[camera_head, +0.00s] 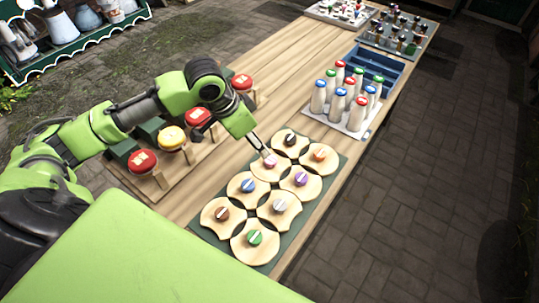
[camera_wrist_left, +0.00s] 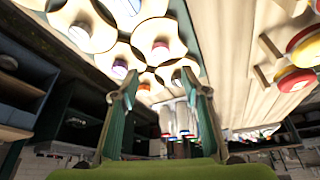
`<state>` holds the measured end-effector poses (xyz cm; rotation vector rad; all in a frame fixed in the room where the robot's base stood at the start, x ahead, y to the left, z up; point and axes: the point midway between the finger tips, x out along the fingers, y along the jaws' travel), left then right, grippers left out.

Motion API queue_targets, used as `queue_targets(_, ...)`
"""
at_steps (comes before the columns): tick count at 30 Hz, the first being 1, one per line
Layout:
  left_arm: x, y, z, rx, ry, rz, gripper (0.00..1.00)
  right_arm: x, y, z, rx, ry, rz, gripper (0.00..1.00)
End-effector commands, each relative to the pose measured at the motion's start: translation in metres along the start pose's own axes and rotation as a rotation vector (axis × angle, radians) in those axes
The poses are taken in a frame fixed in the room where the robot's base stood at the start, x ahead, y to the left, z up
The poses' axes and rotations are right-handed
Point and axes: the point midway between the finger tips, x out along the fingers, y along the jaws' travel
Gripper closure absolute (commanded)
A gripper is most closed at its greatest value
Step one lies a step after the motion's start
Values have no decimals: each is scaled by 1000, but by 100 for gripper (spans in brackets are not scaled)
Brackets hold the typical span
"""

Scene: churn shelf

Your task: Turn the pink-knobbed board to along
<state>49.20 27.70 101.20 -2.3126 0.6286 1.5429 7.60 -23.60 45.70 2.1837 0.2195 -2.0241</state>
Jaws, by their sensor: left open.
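The pink-knobbed board (camera_head: 262,171) is a pale wooden piece in the left column of boards on a green mat (camera_head: 335,177). Its pink knob (camera_head: 270,161) stands up from the middle and is partly hidden by my gripper. The pink knob also shows in the left wrist view (camera_wrist_left: 160,48), above the fingertips in the picture. My left gripper (camera_head: 266,154) is right at the knob from above, with its fingers apart in the left wrist view (camera_wrist_left: 155,88). I cannot tell whether it touches the knob. My right gripper is not in view.
Boards with black (camera_head: 290,138), purple (camera_head: 301,178) and blue (camera_head: 248,185) knobs surround it closely. Red and yellow lidded jars (camera_head: 171,138) stand on the left. White bottles (camera_head: 339,103) stand on a tray beyond the mat. The table's right edge is close to the mat.

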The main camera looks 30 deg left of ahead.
Motion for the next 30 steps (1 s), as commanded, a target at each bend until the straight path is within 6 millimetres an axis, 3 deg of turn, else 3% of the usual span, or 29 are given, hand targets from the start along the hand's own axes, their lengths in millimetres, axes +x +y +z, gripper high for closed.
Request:
queue_targets(5, 40, 2, 0, -1, -2, 4, 58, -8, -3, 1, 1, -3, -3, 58)
queue_targets(12, 81, 0, 0, 0, -2, 0, 58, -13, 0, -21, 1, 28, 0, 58)
queue_targets(18, 97, 0, 0, 2, -1, -1, 58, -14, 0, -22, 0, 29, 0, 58)
queue_targets(27, 99, 0, 0, 3, 0, -2, 58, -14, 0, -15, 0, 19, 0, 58)
queue_targets(30, 99, 0, 0, 3, 0, -2, 84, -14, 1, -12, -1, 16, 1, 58)
